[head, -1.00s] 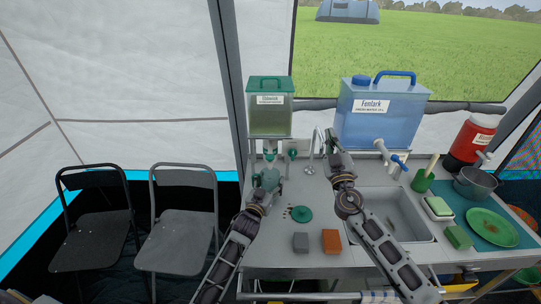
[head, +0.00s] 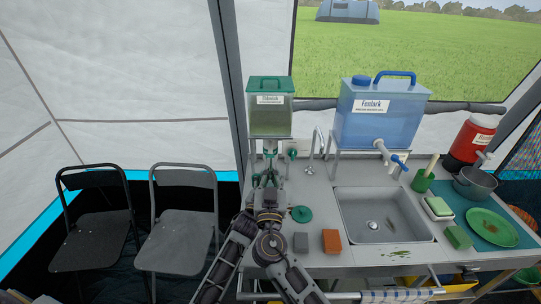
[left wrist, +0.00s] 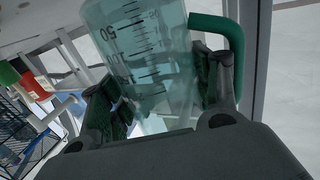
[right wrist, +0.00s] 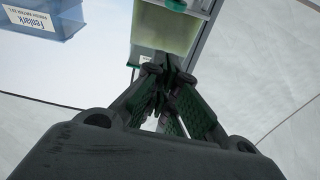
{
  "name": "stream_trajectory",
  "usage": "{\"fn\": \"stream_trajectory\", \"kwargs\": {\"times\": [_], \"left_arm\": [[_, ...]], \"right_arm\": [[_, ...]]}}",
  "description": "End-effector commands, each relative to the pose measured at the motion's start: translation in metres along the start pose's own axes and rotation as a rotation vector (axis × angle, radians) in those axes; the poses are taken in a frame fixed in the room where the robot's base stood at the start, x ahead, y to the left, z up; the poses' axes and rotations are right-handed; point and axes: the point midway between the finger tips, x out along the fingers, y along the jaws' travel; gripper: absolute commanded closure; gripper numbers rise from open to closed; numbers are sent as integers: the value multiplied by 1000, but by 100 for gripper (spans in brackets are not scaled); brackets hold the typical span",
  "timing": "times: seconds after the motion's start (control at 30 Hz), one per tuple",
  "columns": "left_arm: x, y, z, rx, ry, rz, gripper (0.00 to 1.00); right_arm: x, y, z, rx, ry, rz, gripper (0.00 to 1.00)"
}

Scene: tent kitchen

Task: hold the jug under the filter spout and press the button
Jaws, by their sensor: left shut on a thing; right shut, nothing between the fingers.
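The filter (head: 270,112) is a clear greenish tank with a green lid, on a stand at the counter's back left. It also shows in the right wrist view (right wrist: 170,28). The clear jug (left wrist: 150,45) has measuring marks and a green handle (left wrist: 232,45). My left gripper (left wrist: 155,85) is shut on the jug. In the head view my right arm mostly hides the jug and left gripper. My right gripper (head: 268,178) is shut and empty in front of the filter, below its tank. In the right wrist view its fingertips (right wrist: 166,76) meet below the tank. I cannot make out the button clearly.
The sink (head: 385,218) and blue Fenlark tank (head: 382,112) are to the right. A tap (head: 318,145) stands between the two tanks.

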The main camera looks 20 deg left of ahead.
Motion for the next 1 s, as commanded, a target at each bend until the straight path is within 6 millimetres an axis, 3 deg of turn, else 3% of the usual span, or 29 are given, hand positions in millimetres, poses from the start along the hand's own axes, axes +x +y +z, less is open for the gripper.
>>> {"fn": "stream_trajectory", "kwargs": {"times": [0.57,1.0], "left_arm": [[0,0,-1,0,1,0,70],[0,0,-1,0,1,0,70]], "right_arm": [[4,-1,0,3,0,1,100],[40,-1,-1,3,1,0,100]]}}
